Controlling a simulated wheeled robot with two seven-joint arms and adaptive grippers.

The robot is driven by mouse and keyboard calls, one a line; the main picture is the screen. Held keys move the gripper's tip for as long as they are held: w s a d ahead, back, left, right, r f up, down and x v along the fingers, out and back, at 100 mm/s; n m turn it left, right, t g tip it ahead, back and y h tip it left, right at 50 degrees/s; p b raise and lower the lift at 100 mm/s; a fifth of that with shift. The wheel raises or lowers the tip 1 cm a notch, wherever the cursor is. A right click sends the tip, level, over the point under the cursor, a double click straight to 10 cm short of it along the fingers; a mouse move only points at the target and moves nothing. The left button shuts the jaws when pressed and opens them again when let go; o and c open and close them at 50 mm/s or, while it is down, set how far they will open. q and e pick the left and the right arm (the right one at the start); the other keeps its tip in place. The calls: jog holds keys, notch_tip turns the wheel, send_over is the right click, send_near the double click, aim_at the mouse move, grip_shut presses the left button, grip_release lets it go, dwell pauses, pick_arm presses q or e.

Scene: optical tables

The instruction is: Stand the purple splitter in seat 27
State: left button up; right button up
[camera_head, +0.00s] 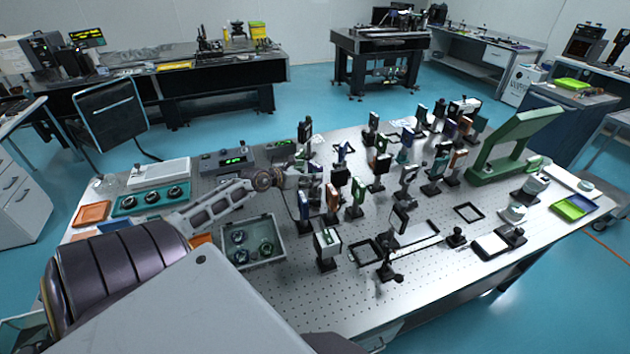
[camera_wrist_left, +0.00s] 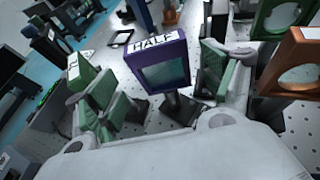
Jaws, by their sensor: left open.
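The purple splitter (camera_wrist_left: 181,76), a square purple frame with a white HALF label on top and a greenish plate, stands upright on a dark post in the left wrist view. My left gripper (camera_wrist_left: 150,88) is open, with one green-padded finger on each side of the splitter; a gap shows on both sides. In the head view my left gripper (camera_head: 311,181) is among the crowded mounts, and a small purple-blue frame (camera_head: 304,206) beside it looks like the splitter. I cannot read any seat number, so seat 27 is not identified. My right gripper is not seen.
An orange-framed optic (camera_wrist_left: 296,62) stands close to the right of the gripper. Many optic mounts crowd the table's middle. An open box (camera_head: 252,258) with round parts lies in front left.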

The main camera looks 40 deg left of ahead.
aim_at(313, 172)
pick_arm(q)
jog(key=shift+x, duration=1.7)
jog(key=shift+d, duration=0.15)
grip_shut()
jog(key=shift+r, duration=0.15)
